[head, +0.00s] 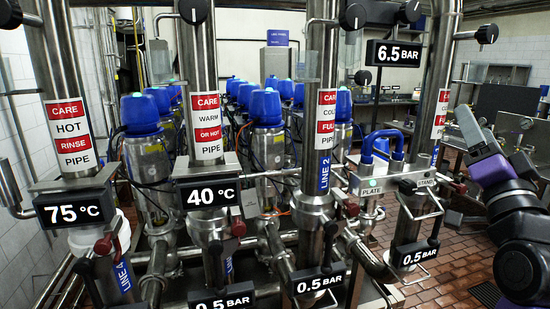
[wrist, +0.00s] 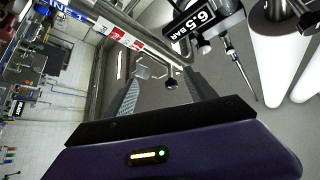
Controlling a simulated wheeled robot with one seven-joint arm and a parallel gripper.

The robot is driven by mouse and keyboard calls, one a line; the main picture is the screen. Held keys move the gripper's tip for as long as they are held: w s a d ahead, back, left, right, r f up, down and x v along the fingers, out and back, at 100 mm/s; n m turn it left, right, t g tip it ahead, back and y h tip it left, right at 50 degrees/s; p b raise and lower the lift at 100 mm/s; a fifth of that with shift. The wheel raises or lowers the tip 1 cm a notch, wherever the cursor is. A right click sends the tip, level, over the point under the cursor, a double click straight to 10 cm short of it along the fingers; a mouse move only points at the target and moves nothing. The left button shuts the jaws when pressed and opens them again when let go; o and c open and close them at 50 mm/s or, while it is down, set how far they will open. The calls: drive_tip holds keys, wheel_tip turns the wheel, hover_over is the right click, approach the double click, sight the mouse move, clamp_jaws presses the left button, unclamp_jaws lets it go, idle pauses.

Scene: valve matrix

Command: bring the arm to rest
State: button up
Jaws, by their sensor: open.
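My arm (head: 520,225) is raised at the right edge of the head view, beside the rightmost steel pipe. My gripper (wrist: 162,77) shows in the wrist view with its two grey fingers apart and nothing held between them. In the head view its end (head: 468,128) points up and to the left, near that pipe. I cannot tell the exact gap to the pipe, but no contact shows.
Vertical steel pipes with labels, red-handled valves and black displays fill the front. A 6.5 BAR display (head: 398,54) hangs at upper right and shows near the fingers in the wrist view (wrist: 200,17). Blue-capped units (head: 265,107) stand behind. Tiled floor (head: 450,292) is clear at lower right.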

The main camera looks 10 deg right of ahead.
drive_tip(key=s+a+f+n+y, duration=0.1)
drive_tip(key=s+a+f+n, duration=0.25)
drive_tip(key=f, duration=0.35)
drive_tip(key=s+a+f+n+y, duration=0.25)
drive_tip(key=a+f, duration=0.25)
drive_tip(key=f, duration=0.3)
drive_tip(key=s+a+f+n+y, duration=0.1)
drive_tip(key=s+a+f+n, duration=0.1)
drive_tip(key=s+a+f, duration=0.4)
drive_tip(key=s+a+f+n+g+y, duration=0.2)
drive_tip(key=s+a+f, duration=0.3)
drive_tip(key=s+f, duration=0.4)
drive_tip(key=s+a+f+n+g+y, duration=0.2)
drive_tip(key=s+a+f+g, duration=0.3)
drive_tip(key=s+f, duration=0.5)
drive_tip(key=s+a+y, duration=0.1)
drive_tip(key=s, duration=0.4)
drive_tip(key=shift+a+f+n+y, duration=0.25)
drive_tip(key=shift+f+n+y, duration=0.05)
drive_tip(key=shift+n+y, duration=0.1)
drive_tip(key=shift+w, duration=0.1)
